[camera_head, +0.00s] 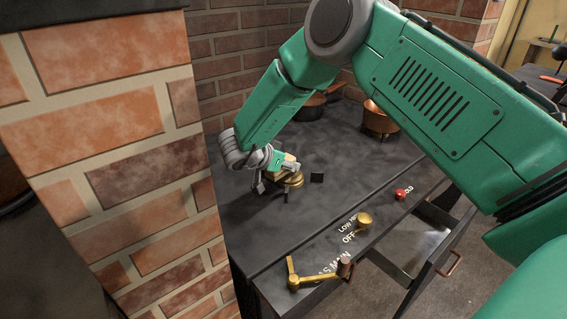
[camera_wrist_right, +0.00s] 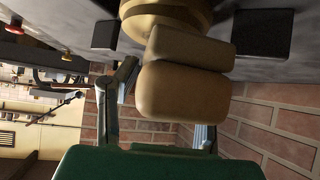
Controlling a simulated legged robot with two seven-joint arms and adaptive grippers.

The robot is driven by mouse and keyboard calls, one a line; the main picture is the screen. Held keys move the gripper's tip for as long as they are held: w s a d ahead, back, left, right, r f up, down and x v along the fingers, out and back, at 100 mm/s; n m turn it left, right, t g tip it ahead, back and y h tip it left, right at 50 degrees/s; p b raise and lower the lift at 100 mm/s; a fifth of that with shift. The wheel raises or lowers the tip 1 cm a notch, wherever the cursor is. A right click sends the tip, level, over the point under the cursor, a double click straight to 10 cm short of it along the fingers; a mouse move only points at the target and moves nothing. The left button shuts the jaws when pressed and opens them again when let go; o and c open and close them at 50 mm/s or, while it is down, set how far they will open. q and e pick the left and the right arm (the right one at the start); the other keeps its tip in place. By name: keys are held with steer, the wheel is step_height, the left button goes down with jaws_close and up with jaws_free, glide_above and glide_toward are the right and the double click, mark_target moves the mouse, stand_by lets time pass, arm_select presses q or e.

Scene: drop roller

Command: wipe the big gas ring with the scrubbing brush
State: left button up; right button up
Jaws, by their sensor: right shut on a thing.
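The gas ring (camera_head: 294,181) is a round brass burner on the dark stove top; it is large and close at the top of the wrist view (camera_wrist_right: 150,22). My right gripper (camera_head: 272,175) is at its left side in the head view. It is shut on the scrubbing brush (camera_wrist_right: 185,92), a tan block with rounded edges, between two dark fingers. The brush's end lies against or just in front of the ring; I cannot tell whether they touch. In the head view the brush (camera_head: 287,165) is mostly hidden by the gripper. My left gripper is not in view.
A brick pillar (camera_head: 110,120) stands close left of my gripper. A brass lever (camera_head: 310,279), a brass knob (camera_head: 364,219) and a red knob (camera_head: 400,193) line the front. A drawer (camera_head: 405,243) is open below.

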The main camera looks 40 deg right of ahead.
steer(key=shift+d+f, duration=0.45)
steer(key=shift+a, duration=0.55)
steer(key=shift+a+f, duration=0.15)
steer(key=shift+d+f+b, duration=0.3)
steer(key=shift+d, duration=0.5)
steer(key=shift+w+d+r+p, duration=0.1)
steer(key=shift+d+r+p, duration=0.15)
steer(key=shift+d+p, duration=0.7)
steer(key=shift+d+f, duration=0.2)
steer(key=shift+d, duration=0.9)
steer(key=shift+w+d+p, duration=0.15)
steer(key=shift+d+p, duration=0.2)
steer(key=shift+d, duration=0.4)
steer(key=shift+f, duration=0.1)
steer(key=shift+a+p, duration=0.6)
steer(key=shift+a, duration=0.6)
steer(key=shift+s+a+p, duration=0.15)
steer(key=shift+a+p, duration=0.15)
steer(key=shift+a, duration=0.75)
steer(key=shift+s+a+p, duration=0.1)
steer(key=shift+a+p, duration=0.2)
steer(key=shift+a, duration=0.75)
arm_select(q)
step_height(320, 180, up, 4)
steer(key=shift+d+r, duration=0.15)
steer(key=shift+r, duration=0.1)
